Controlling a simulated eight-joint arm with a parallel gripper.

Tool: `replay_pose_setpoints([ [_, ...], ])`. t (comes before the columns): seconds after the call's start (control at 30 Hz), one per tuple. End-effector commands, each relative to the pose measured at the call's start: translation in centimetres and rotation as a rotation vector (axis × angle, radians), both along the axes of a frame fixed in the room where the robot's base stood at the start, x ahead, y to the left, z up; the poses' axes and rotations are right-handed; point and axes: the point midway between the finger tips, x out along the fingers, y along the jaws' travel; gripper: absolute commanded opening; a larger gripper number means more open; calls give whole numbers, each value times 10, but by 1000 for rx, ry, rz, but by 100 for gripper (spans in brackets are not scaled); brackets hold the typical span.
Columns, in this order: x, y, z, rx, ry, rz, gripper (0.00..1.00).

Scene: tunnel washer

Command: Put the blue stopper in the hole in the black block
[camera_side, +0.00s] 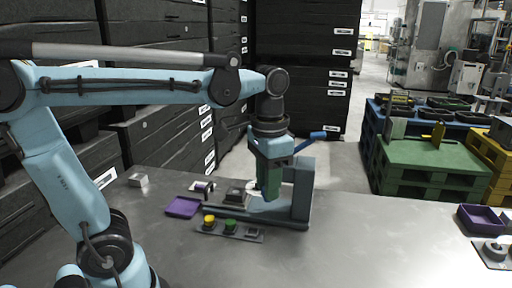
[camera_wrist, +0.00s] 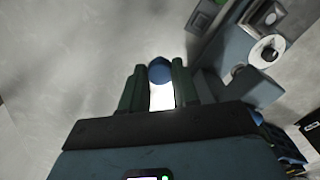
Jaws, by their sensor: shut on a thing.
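The blue stopper (camera_wrist: 160,71) shows as a rounded blue end between the two green fingers of my gripper (camera_wrist: 157,80) in the wrist view. My gripper is shut on it. In the side view my gripper (camera_side: 270,192) points down in front of the grey upright of a lever fixture, and the stopper cannot be made out there. A black block (camera_side: 236,195) sits on the table left of my gripper in the side view. Its hole is too small to make out. I cannot identify the block surely in the wrist view.
The grey fixture (camera_side: 302,190) with a blue lever handle (camera_side: 318,135) stands close right of my gripper. A strip with yellow and green buttons (camera_side: 230,226) lies in front. A purple tray (camera_side: 183,207) lies left, a white ring (camera_wrist: 267,50) near the fixture.

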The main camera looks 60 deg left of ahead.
Motion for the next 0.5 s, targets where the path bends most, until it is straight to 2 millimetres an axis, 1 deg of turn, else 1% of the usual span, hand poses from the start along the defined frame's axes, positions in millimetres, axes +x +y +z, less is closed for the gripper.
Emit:
replay_pose_setpoints([
  [0.03,6,11,1,0,0,32,2],
  [0.17,20,42,3,0,0,110,2],
  [0.27,31,75,4,0,0,183,2],
  [0.33,36,101,3,0,-1,241,2],
  [0.4,40,127,3,0,-1,294,2],
  [0.5,42,159,1,0,-1,358,2],
])
